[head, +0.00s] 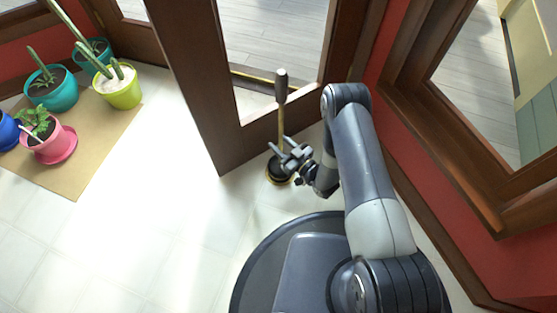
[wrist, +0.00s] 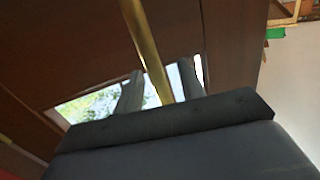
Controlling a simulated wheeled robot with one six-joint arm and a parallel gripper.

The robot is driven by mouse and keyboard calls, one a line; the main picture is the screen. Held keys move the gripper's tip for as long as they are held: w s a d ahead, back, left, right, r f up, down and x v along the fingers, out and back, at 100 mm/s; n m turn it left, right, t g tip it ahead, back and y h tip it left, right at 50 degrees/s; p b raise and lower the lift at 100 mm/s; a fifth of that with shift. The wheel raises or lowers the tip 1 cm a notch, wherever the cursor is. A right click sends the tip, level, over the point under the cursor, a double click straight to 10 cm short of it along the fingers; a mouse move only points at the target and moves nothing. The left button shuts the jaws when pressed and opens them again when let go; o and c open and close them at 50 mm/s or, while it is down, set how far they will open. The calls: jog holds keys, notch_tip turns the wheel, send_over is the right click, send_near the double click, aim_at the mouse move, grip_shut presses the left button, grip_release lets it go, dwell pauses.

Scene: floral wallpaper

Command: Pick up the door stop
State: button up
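The door stop shows in the head view as an upright gold rod (head: 281,122) with a grey grip on top and a dark round base with a yellow rim on the floor beside the door. My gripper (head: 283,156) is at the lower part of the rod, just above the base. In the wrist view the gold rod (wrist: 147,45) passes between the two fingers of my gripper (wrist: 158,82). The fingers stand apart, with a gap visible on each side of the rod. The base is partly hidden by my gripper in the head view.
A brown framed glass door (head: 195,80) stands directly behind and left of the rod. A red wall with a wood-framed window (head: 490,90) is close on the right. Potted plants stand on a tan mat (head: 95,145) at far left. The white floor (head: 150,220) between is clear.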

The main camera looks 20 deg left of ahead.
grip_shut()
dwell(1.2)
jog(key=shift+r, duration=0.2)
